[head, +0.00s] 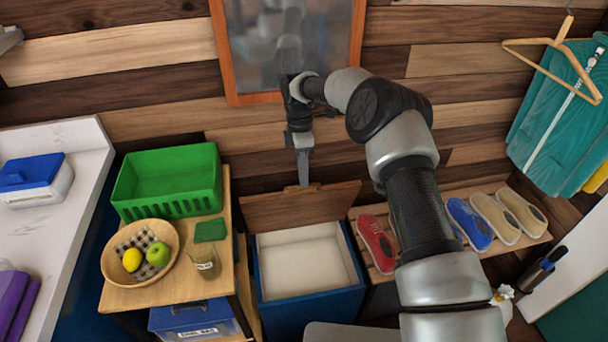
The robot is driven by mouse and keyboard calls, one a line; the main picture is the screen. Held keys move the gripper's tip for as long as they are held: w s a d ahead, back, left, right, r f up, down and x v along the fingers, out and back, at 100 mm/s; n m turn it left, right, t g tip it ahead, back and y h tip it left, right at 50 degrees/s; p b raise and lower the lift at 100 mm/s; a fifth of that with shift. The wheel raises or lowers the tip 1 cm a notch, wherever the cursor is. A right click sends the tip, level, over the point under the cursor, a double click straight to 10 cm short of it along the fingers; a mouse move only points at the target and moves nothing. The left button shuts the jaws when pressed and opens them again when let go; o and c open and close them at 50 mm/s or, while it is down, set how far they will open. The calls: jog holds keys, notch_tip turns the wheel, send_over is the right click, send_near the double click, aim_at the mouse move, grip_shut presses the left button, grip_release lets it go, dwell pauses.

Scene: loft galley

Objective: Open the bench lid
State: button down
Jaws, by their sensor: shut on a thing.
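The bench (311,308) is a blue box with a pale, empty-looking inside, low in the middle of the head view. Its wooden lid (275,212) is raised and stands steeply at the back of the box, so the opening shows. My gripper (303,178) points down at the lid's upper edge and is shut on it, near the middle of that edge. The fingertips are small in this view, and the exact grip on the edge is hard to make out.
A framed mirror (245,70) hangs behind my arm.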

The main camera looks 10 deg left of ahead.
jog(key=c, duration=1.5)
grip_release()
jog(key=f, duration=0.3)
jog(key=shift+w+d, duration=0.2)
jog(key=shift+w, duration=0.1)
jog(key=shift+c, duration=0.2)
jog(key=shift+w+r, duration=0.15)
jog(key=shift+r, duration=0.4)
jog(key=shift+c, duration=0.5)
jog(key=v, duration=0.4)
jog(key=p+v, duration=0.1)
jog(key=v, duration=0.3)
jog(key=p+v, duration=0.1)
jog(key=v, duration=0.2)
jog(key=shift+a+r, duration=0.25)
jog(key=shift+r, duration=0.2)
jog(key=shift+c, duration=1)
